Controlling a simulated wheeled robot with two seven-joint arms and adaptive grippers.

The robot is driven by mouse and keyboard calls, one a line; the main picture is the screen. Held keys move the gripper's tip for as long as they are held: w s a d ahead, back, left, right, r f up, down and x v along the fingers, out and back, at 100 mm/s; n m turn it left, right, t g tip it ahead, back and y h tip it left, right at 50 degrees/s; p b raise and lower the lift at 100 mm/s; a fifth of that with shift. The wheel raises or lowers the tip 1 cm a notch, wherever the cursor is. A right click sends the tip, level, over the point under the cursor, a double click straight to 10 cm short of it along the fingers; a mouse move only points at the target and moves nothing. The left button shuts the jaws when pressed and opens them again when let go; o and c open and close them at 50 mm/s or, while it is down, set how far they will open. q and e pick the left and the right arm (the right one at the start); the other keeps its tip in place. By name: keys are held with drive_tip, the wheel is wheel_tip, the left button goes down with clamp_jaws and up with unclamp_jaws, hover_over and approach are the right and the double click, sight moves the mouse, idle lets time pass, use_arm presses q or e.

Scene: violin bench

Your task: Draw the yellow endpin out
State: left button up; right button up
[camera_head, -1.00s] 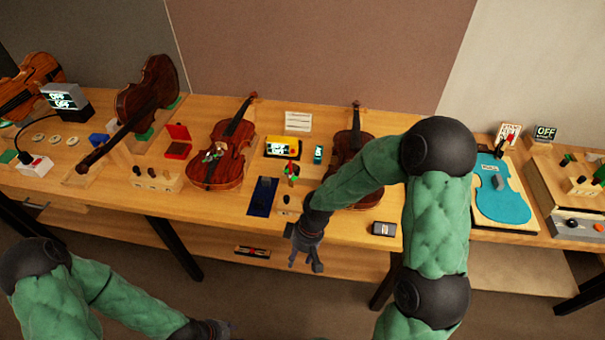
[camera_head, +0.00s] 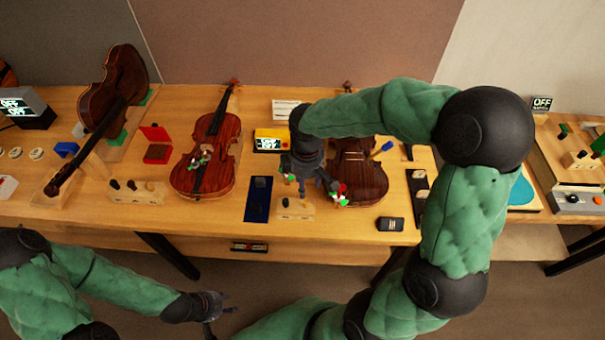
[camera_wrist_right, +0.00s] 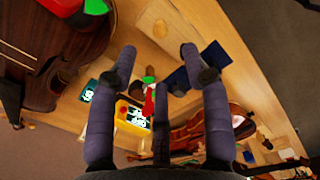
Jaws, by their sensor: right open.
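My right gripper (camera_head: 318,187) is open and empty above the bench, left of the lower end of the right-hand violin (camera_head: 362,180). In the right wrist view its spread fingers (camera_wrist_right: 158,58) have nothing between their tips. That violin (camera_wrist_right: 60,55) fills the upper left there, with a red and green fitting (camera_wrist_right: 82,6) at its edge; it also shows in the head view (camera_head: 340,196). My arm covers part of the violin. I cannot make out a yellow endpin on it. My left gripper (camera_head: 222,318) is empty and looks open, in front of the bench.
A yellow device with a display (camera_head: 268,141), a small wooden peg block (camera_head: 296,210) and a dark blue mat (camera_head: 257,204) lie near my right gripper. Another violin (camera_head: 207,165) lies to the left. A dark small box (camera_head: 390,224) lies near the front edge.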

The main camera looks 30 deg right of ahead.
sight(305, 201)
wheel_tip(305, 201, down, 9)
drive_tip(key=shift+w+f+b, duration=0.1)
drive_tip(key=shift+f+b, duration=0.1)
drive_tip(key=shift+b, duration=0.9)
drive_tip(key=c, duration=0.9)
clamp_jaws()
